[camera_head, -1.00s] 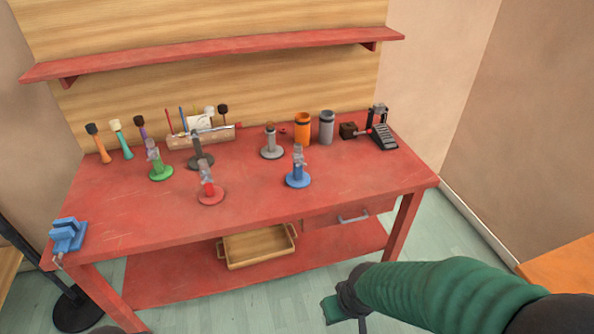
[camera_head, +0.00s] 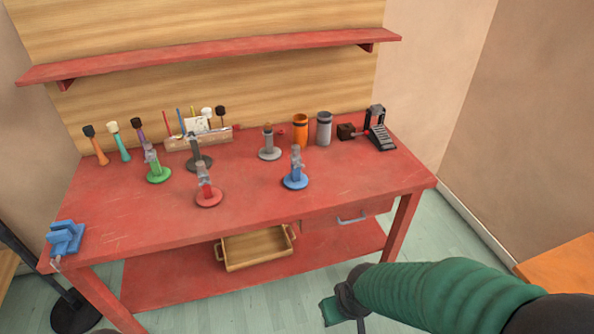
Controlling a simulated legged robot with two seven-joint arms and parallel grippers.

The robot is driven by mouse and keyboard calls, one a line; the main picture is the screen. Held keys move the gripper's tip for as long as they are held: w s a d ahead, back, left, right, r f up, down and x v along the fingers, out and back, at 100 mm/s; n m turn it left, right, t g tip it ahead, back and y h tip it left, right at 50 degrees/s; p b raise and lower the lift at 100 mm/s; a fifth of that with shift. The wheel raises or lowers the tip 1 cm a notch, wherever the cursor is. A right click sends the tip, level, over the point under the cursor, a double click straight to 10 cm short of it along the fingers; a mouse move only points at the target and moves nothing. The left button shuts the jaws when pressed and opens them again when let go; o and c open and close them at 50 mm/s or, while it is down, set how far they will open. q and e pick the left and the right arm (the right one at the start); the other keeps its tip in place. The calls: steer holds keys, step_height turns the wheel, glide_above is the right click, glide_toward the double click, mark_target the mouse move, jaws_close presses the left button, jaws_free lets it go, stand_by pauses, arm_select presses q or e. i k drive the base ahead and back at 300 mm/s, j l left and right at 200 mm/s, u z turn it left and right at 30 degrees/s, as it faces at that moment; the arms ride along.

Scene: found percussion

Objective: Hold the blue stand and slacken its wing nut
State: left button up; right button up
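The blue stand (camera_head: 295,182) stands upright on the red workbench, right of the middle, with a round base and a short post. A grey clamp-like piece (camera_head: 297,156) sits at its top; the wing nut is too small to make out clearly. My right arm comes in from the lower right, in a green sleeve. Its dark and green end (camera_head: 338,303) is in front of the bench, well short of the blue stand and below the bench top. I cannot see whether its fingers are apart. My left gripper is not in view.
Red (camera_head: 208,197), green (camera_head: 159,175), dark (camera_head: 199,163) and grey (camera_head: 269,153) stands share the bench (camera_head: 130,215). A blue vise (camera_head: 66,239) is at the left corner. Orange (camera_head: 300,131) and grey (camera_head: 324,130) cylinders and a pedal (camera_head: 380,135) stand behind. The bench's front right is clear.

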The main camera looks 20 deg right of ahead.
mark_target(295, 181)
steer(key=i+j+z, duration=0.1)
steer(key=i+j, duration=0.25)
steer(key=i, duration=0.25)
steer(key=i+j, duration=0.4)
steer(key=i, duration=0.15)
steer(key=i+z, duration=0.1)
steer(key=z, duration=1)
